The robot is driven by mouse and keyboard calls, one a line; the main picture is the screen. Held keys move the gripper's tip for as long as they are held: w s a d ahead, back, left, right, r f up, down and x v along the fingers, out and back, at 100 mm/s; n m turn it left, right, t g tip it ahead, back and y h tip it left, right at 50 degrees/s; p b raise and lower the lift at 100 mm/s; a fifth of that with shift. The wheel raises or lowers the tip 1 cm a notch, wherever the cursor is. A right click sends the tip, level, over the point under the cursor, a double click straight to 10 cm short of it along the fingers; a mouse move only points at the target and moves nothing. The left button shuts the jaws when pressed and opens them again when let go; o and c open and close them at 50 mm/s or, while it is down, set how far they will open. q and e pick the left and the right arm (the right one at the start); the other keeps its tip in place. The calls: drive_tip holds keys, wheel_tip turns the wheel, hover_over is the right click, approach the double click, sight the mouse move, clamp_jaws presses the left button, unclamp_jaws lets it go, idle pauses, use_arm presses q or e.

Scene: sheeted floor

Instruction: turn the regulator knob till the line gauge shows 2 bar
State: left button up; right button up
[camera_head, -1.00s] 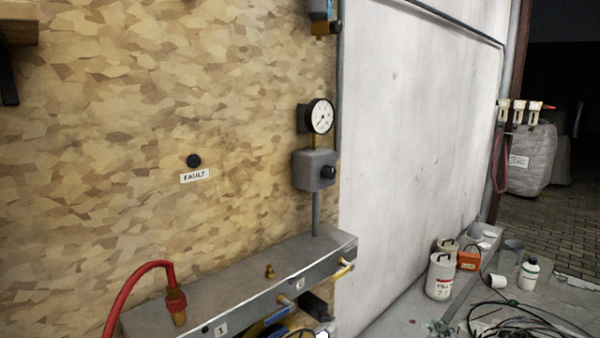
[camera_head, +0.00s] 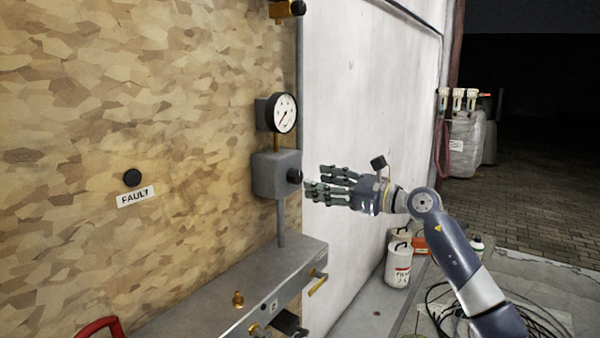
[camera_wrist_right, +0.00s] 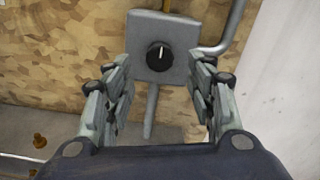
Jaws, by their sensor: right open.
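The black regulator knob (camera_head: 294,176) sticks out from the front of a grey box (camera_head: 272,172) on the chipboard wall. In the right wrist view the knob (camera_wrist_right: 159,56) shows a pale mark pointing about straight up. The round line gauge (camera_head: 283,113) is above the box, with a white face and a dark needle pointing to the lower left; its numbers are too small to read. My right gripper (camera_head: 312,184) is open, just right of the knob and apart from it. In the right wrist view its fingers (camera_wrist_right: 160,85) lie either side below the knob, empty. My left gripper is not in view.
A grey manifold (camera_head: 290,262) with brass fittings and yellow-handled valves runs below the box. A FAULT label (camera_head: 136,196) is under a black button (camera_head: 132,177).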

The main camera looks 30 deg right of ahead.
sight(300, 177)
drive_tip(key=p+x, duration=0.1)
drive_tip(key=x, duration=0.4)
drive_tip(key=shift+w+r+p, duration=0.1)
drive_tip(key=shift+w+p, duration=0.05)
drive_tip(key=shift+p, duration=0.2)
drive_tip(key=shift+w+a, duration=0.2)
drive_tip(key=shift+w, duration=0.2)
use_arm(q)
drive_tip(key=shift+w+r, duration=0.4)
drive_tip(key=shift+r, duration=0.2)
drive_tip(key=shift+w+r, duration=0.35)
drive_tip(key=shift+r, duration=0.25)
use_arm(e)
drive_tip(key=c, duration=1.1)
